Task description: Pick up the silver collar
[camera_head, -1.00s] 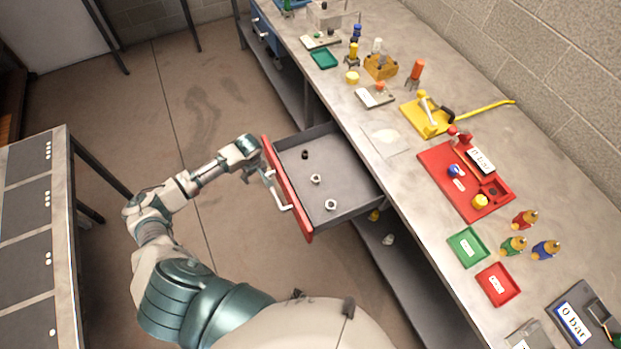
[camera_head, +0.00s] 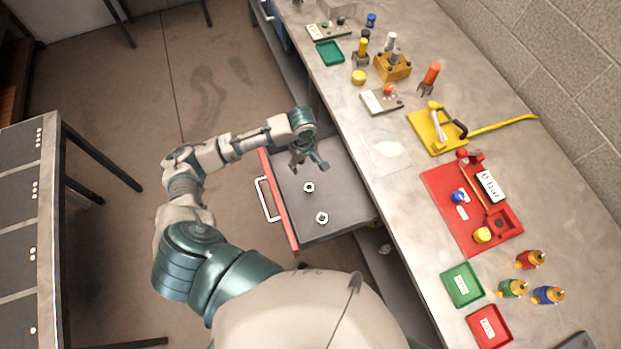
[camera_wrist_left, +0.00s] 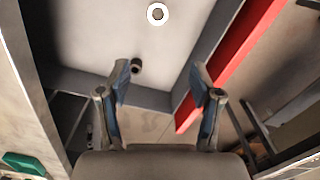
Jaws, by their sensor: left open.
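The open drawer (camera_head: 345,212) holds two silver ring-shaped pieces on its grey floor: one in the middle (camera_head: 309,187) and one nearer the front of the picture (camera_head: 322,218). I cannot tell which is the silver collar. One silver ring also shows at the top of the left wrist view (camera_wrist_left: 157,14), beyond my fingertips. A small dark piece (camera_wrist_left: 136,65) lies in the drawer close to my left fingertip; the gripper hides it in the head view. My left gripper (camera_head: 309,164) is open and empty above the drawer; its fingers also show in the wrist view (camera_wrist_left: 158,72).
The drawer's red front (camera_head: 281,215) with a white handle (camera_head: 266,199) and its grey side walls bound the space. The workbench (camera_head: 385,200) above carries a red tray (camera_head: 452,208), a yellow tray (camera_head: 428,135) and several bottles. A grey cabinet (camera_head: 22,220) stands at the left.

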